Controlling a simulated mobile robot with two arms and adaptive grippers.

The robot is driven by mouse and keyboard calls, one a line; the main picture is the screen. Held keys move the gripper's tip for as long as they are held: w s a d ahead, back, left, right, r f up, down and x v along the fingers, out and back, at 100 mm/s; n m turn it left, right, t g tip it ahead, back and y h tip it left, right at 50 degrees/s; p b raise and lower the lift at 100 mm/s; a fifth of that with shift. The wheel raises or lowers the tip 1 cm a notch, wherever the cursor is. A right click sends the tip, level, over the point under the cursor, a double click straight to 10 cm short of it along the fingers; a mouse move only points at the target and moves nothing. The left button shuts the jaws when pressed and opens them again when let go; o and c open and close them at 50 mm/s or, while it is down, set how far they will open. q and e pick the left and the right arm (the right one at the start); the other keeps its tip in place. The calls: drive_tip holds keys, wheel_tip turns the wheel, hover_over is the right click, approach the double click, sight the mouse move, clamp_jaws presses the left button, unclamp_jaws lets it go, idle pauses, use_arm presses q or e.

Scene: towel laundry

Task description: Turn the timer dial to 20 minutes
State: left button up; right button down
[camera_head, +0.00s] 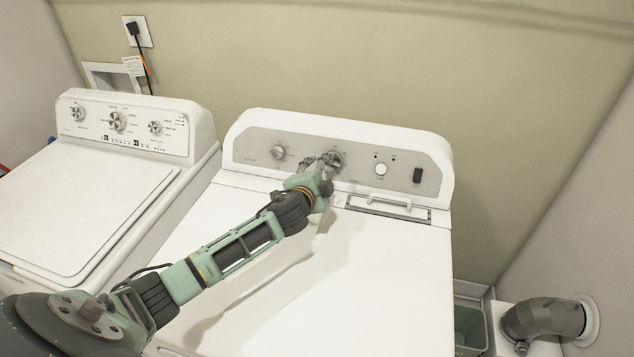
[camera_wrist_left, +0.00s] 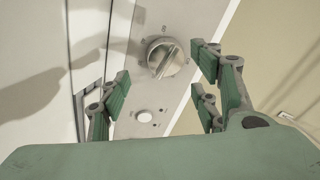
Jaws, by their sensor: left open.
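The timer dial (camera_head: 334,159) is a round silver knob in the middle of the dryer's grey control panel (camera_head: 300,147). In the left wrist view the dial (camera_wrist_left: 163,57) shows a raised grip bar and printed marks around it, too small to read surely. My left gripper (camera_head: 325,163) is at the dial in the head view and covers part of it. In the left wrist view its green-padded fingers (camera_wrist_left: 160,75) are spread wide, with the dial in the gap between them. I cannot tell whether any finger touches the dial. My right gripper is not in view.
A second knob (camera_head: 278,152) sits left on the panel, with a round white button (camera_head: 381,169) and a dark switch (camera_head: 418,175) to the right. A lint-filter handle (camera_head: 390,203) lies below. A washer (camera_head: 100,180) stands left, and a vent pipe (camera_head: 545,320) is at lower right.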

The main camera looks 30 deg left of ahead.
use_arm(q)
drive_tip(key=v, duration=0.6)
idle(0.4)
